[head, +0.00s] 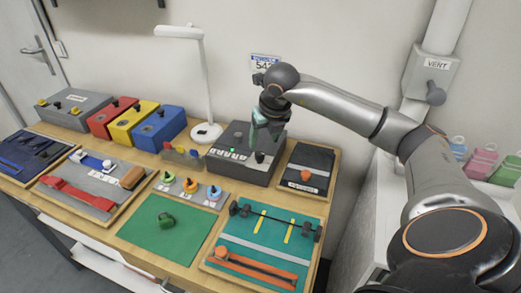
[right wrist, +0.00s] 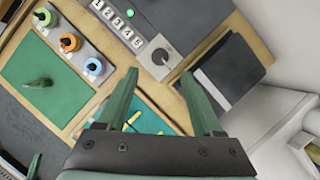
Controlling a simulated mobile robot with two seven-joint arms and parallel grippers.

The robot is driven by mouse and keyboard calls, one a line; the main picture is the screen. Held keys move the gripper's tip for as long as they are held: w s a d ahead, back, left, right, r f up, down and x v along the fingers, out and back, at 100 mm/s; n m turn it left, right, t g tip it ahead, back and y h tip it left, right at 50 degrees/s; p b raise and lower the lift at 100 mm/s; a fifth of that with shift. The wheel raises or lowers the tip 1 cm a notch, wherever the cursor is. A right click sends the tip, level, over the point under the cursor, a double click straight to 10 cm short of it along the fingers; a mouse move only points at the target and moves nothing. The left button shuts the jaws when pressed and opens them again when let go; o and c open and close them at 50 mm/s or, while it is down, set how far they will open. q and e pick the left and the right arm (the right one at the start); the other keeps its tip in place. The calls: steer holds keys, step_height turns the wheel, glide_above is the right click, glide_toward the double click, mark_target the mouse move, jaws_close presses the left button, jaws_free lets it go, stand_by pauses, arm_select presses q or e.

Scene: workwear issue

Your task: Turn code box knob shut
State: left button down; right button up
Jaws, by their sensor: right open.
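The code box (head: 240,166) is a dark grey box at the back of the bench, with a lit green lamp and a row of white numbered buttons. Its dark knob (head: 259,157) is at the box's right part. In the right wrist view the knob (right wrist: 160,57) sits on a pale grey plate past the button row. My right gripper (head: 265,134) is above the box, pointing down. In the right wrist view its green fingers (right wrist: 160,76) are open and empty, with the knob just beyond and between their tips, seemingly apart. My left gripper is not in view.
A white lamp (head: 206,131) stands left of the box. A dark tray (head: 318,158) lies close at its right. Coloured boxes (head: 160,129) stand farther left. Ringed knobs (head: 190,185) and a green mat (head: 152,238) lie in front. A wall rises behind.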

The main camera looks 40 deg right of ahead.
mark_target(260, 153)
steer(key=p+x, duration=0.1)
steer(key=x, duration=0.7)
jaws_close()
stand_by(0.4)
